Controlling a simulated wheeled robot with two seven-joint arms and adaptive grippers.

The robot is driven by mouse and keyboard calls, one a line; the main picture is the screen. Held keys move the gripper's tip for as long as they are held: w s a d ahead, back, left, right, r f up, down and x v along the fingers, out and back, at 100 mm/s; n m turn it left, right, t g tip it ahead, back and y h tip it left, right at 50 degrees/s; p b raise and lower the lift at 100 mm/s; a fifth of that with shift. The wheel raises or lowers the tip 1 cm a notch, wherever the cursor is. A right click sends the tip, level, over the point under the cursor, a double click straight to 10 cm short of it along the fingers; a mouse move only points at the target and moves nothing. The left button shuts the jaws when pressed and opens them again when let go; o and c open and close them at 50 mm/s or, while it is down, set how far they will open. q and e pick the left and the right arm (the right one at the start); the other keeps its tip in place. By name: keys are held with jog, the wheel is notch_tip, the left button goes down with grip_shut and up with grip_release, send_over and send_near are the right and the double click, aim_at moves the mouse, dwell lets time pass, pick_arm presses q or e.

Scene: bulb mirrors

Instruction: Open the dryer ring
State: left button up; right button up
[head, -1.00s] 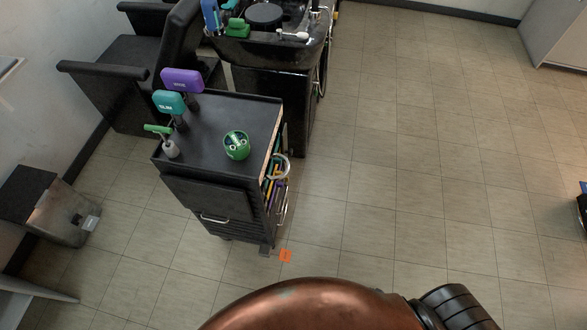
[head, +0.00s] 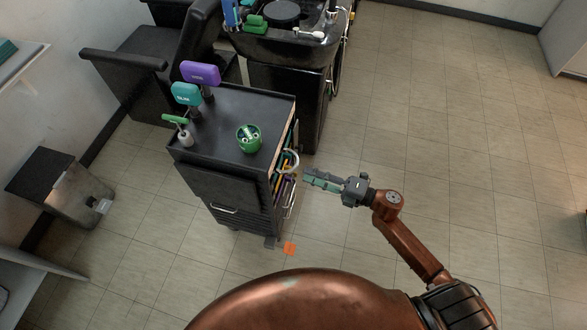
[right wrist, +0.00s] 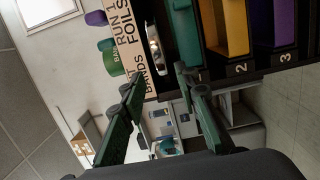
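The dryer ring, a pale ring (head: 291,160), sits on the right side of the black trolley (head: 214,130), near its top edge. In the right wrist view a silvery curved band (right wrist: 153,46), which looks like the ring seen nearly edge-on, stands beside a board lettered "FOILS" and "BANDS" (right wrist: 128,40). I cannot tell whether it is folded or swung out. My right gripper (head: 306,178) is just right of the trolley's side, apart from the ring. Its green fingers (right wrist: 158,76) are spread with nothing between them. My left gripper is out of view.
A wash basin (head: 285,45) is behind. Floor to the right is clear.

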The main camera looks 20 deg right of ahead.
aim_at(293, 169)
jog(key=x, duration=0.6)
jog(key=shift+w+a+b, duration=0.15)
jog(key=shift+w+b, duration=0.1)
jog(key=shift+b, duration=0.1)
jog(key=shift+c, duration=0.4)
grip_shut()
